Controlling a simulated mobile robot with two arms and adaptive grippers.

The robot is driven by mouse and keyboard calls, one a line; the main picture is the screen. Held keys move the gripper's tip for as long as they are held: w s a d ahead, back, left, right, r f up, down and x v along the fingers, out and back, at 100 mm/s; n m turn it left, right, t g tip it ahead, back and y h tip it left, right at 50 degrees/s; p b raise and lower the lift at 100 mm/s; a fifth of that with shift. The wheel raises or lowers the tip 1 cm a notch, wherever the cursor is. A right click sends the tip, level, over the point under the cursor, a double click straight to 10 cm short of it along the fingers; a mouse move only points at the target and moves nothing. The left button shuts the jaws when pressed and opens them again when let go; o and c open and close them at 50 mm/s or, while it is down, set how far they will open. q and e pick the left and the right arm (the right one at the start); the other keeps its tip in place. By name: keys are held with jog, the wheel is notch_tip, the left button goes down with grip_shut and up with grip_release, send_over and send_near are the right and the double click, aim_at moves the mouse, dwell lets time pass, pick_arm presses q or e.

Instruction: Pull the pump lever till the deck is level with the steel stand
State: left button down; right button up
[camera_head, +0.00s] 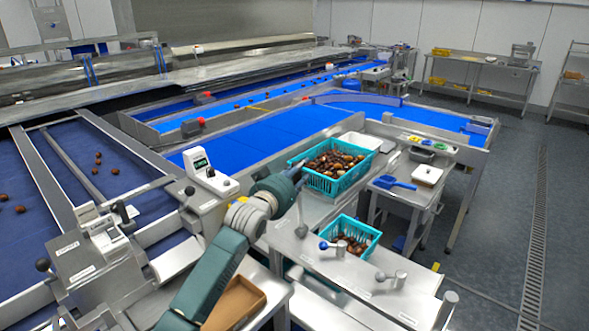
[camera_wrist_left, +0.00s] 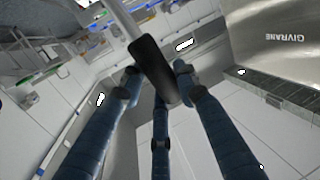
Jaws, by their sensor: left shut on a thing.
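My left gripper (camera_head: 292,178) is at the end of the green and grey arm, beside the front of a turquoise crate of dates. In the left wrist view its blue fingers (camera_wrist_left: 157,88) close around the black grip of a lever (camera_wrist_left: 150,62) with a pale rod. In the head view a thin grey rod (camera_head: 301,212) runs down from the gripper to a steel surface; the grip is hidden by the hand. A steel stand (camera_head: 407,196) with a blue scoop is to the right. I cannot tell which surface is the deck or whether heights match. My right gripper is not in view.
The turquoise crate (camera_head: 309,184) and a smaller turquoise basket (camera_head: 372,232) hold dates. Small knobbed levers (camera_head: 391,279) stand on the front steel surface. Blue conveyors (camera_head: 285,127) lie behind. A brown tray (camera_head: 237,302) is below my arm. Open floor (camera_head: 505,215) is at right.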

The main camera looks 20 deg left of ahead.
pick_arm(q)
jog(key=d+m, duration=0.1)
jog(key=d, duration=0.1)
jog(key=s+d+m, duration=0.1)
jog(key=d, duration=0.1)
jog(key=shift+s+f+t, duration=0.1)
jog(key=shift+s+t, duration=0.1)
jog(key=shift+t, duration=0.1)
jog(key=shift+a, duration=0.1)
